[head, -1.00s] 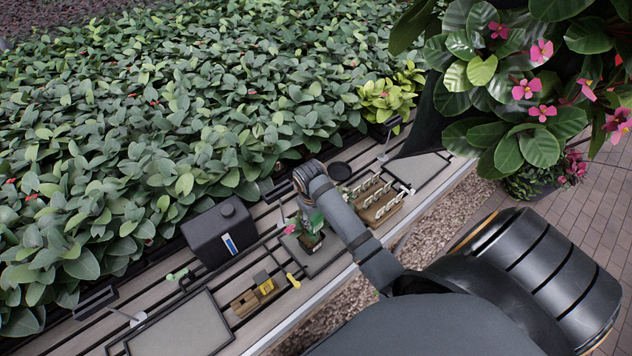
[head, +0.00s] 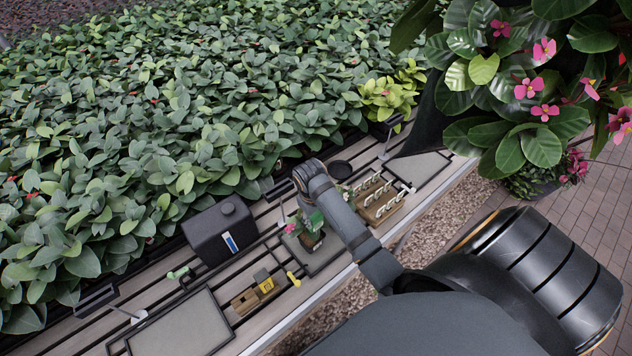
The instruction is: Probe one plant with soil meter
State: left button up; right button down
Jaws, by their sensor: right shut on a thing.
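A small potted plant (head: 312,241) with green leaves and a pink flower stands upright on a dark-rimmed tray (head: 326,259) on the slatted bench. My right arm reaches in from the lower right, and its wrist bends down beside this plant. I cannot tell whether a probe touches the soil. My left gripper is not in view.
A black box-like can (head: 220,232) stands left of the plant. A wooden holder with a yellow item (head: 265,284) and a grey tray (head: 183,330) lie nearer the front. A wooden rack (head: 382,199) stands to the right. Dense foliage fills the back; a flowering plant (head: 535,85) hangs upper right.

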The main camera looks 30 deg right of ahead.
aim_at(316, 226)
jog(key=shift+f, duration=0.1)
jog(key=shift+f+b, duration=0.55)
jog(key=shift+f, duration=1.5)
jog(key=shift+a+f+b, duration=0.1)
jog(key=shift+f+b, duration=0.5)
jog(key=shift+f, duration=0.7)
jog(key=c, duration=0.5)
grip_release()
